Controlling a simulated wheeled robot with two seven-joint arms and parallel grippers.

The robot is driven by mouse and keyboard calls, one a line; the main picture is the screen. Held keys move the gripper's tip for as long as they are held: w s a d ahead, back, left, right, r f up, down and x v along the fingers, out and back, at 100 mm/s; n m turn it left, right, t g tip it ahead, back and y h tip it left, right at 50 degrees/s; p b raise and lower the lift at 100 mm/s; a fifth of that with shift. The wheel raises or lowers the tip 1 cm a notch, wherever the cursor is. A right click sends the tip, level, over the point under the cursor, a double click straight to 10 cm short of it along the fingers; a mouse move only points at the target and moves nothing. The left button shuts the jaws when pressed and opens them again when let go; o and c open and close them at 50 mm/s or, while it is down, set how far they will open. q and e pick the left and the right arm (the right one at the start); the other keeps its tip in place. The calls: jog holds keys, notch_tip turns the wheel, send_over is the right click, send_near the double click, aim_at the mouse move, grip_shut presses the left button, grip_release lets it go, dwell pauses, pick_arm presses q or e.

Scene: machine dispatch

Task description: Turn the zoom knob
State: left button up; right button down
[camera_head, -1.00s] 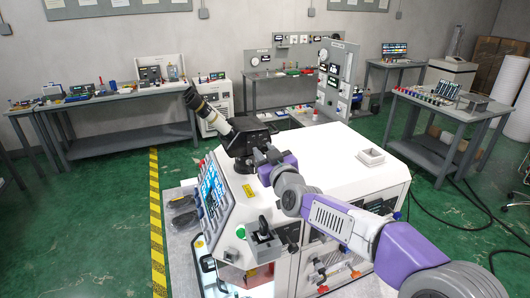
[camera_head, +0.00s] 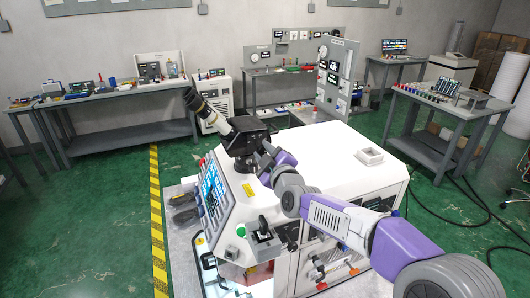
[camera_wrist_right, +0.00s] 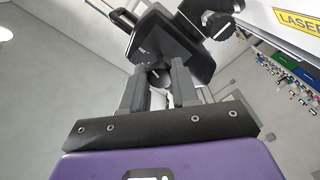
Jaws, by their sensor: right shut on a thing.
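The black microscope (camera_head: 246,138) with its eyepiece tube stands on the white machine. My right gripper (camera_head: 268,155) is at the right side of the microscope head. In the right wrist view, the dark microscope body (camera_wrist_right: 158,45) fills the upper middle. The two fingers of my right gripper (camera_wrist_right: 157,82) are shut on a small dark round knob (camera_wrist_right: 155,74) at the body's side, which I take as the zoom knob. The fingers hide much of it, and its turn angle cannot be read. My left gripper is not in view.
In the wrist view, a yellow laser label (camera_wrist_right: 297,27) shows at upper right.

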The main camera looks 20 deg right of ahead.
dwell(0.5)
jog(key=c, duration=0.8)
grip_release()
jog(key=shift+w, duration=0.1)
jog(key=shift+c, duration=0.2)
pick_arm(q)
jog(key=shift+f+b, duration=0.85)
jog(key=shift+b, duration=0.05)
pick_arm(e)
jog(key=s, duration=0.7)
jog(key=shift+s+a, duration=0.2)
jog(key=shift+s, duration=0.1)
